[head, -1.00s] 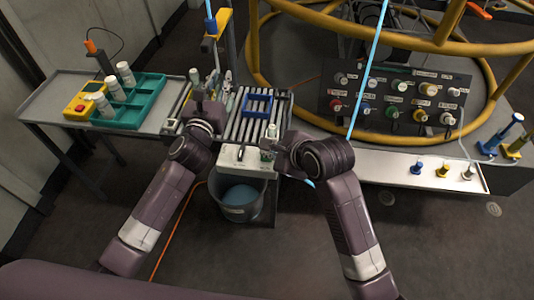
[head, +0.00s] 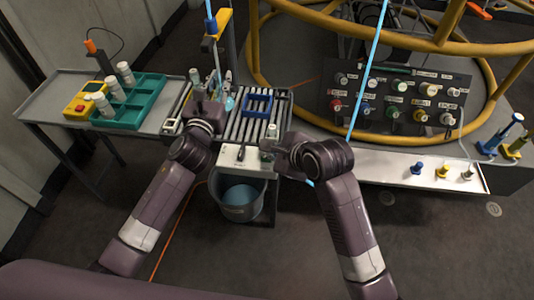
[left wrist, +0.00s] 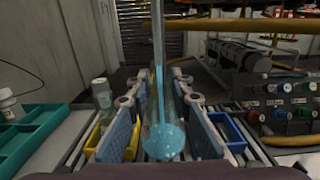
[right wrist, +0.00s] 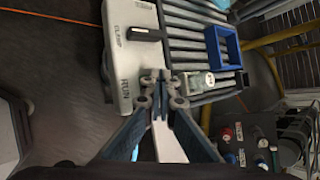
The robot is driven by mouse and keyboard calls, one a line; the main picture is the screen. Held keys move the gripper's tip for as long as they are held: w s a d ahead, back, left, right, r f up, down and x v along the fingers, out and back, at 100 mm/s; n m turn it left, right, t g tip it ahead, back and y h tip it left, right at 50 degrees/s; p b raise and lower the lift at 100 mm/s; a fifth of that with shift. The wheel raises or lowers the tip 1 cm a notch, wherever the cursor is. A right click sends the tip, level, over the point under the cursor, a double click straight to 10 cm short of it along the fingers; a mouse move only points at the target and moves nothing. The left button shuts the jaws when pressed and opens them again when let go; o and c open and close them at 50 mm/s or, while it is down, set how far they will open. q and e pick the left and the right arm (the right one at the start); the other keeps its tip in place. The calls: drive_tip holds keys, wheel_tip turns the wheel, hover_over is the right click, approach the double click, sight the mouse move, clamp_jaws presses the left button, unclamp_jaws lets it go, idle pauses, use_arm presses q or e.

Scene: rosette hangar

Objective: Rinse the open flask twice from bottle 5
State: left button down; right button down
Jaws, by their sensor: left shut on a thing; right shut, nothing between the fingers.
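My left gripper (head: 216,103) is shut on a clear flask (left wrist: 162,140) over the slatted rack. Light blue liquid shows in the flask in the left wrist view, with a blue streak running down from above. My right gripper (right wrist: 160,80) is shut and empty, by the white box marked CLAMP and RUN (right wrist: 118,60). A small white-capped bottle (right wrist: 196,83) stands beside its fingertips; it also shows in the head view (head: 268,142). Several white bottles (head: 125,72) stand in the teal tray. I cannot read a number on any bottle.
The teal tray (head: 152,88) and a yellow device (head: 82,106) are on the left table. A blue open frame (head: 257,104) sits on the slatted rack. A bucket with blue contents (head: 240,213) stands below. A valve panel (head: 392,100) and yellow rails are at right.

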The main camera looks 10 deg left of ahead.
idle(0.3)
drive_tip(key=shift+r, duration=0.85)
drive_tip(key=shift+r, duration=2.55)
